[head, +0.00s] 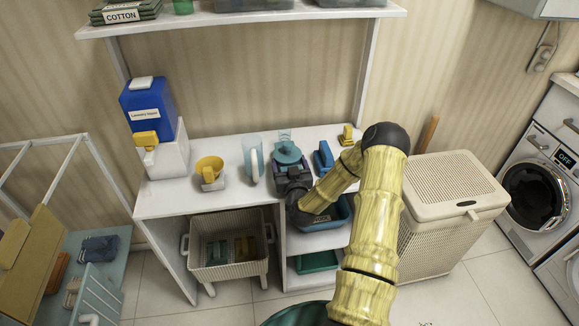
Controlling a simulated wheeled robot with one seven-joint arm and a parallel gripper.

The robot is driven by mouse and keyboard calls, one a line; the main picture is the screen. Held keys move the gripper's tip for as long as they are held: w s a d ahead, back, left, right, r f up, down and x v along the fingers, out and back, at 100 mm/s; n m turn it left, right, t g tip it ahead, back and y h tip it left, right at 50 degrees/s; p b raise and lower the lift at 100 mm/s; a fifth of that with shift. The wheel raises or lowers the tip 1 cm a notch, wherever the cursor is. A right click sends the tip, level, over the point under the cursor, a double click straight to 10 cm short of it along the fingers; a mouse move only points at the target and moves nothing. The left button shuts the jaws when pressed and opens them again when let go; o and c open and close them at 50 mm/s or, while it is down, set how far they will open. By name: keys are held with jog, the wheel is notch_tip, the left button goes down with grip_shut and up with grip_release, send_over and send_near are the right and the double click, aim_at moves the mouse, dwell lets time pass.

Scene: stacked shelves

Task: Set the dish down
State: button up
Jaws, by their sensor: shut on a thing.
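A small teal round dish (287,153) is at the end of my gripper (289,165), over the white counter (225,193) of the shelf unit. My gripper is shut on the dish. My arm comes in from the lower right and hides part of the counter's front edge. I cannot tell whether the dish's underside touches the counter, because the gripper covers it.
A yellow cup (209,168) and a clear-blue jug (253,160) stand left of the dish. A blue item (323,158) and a yellow item (347,135) stand right. A blue detergent container (148,108) is far left. An upper shelf (240,18) overhangs; a hamper (455,180) stands right.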

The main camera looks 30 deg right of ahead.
jog(key=shift+a+f, duration=0.1)
jog(key=shift+f, duration=0.25)
jog(key=shift+s+d+f, duration=0.15)
jog(key=shift+s+d, duration=0.05)
jog(key=shift+d, duration=0.1)
jog(key=o, duration=1.3)
jog(key=shift+a+f, duration=0.1)
jog(key=shift+r, duration=0.2)
jog(key=shift+s+a+f, duration=0.1)
jog(key=shift+s+a, duration=0.1)
jog(key=shift+s, duration=0.15)
jog(key=b+v, duration=0.1)
jog(key=v, duration=1)
jog(key=shift+s, duration=0.1)
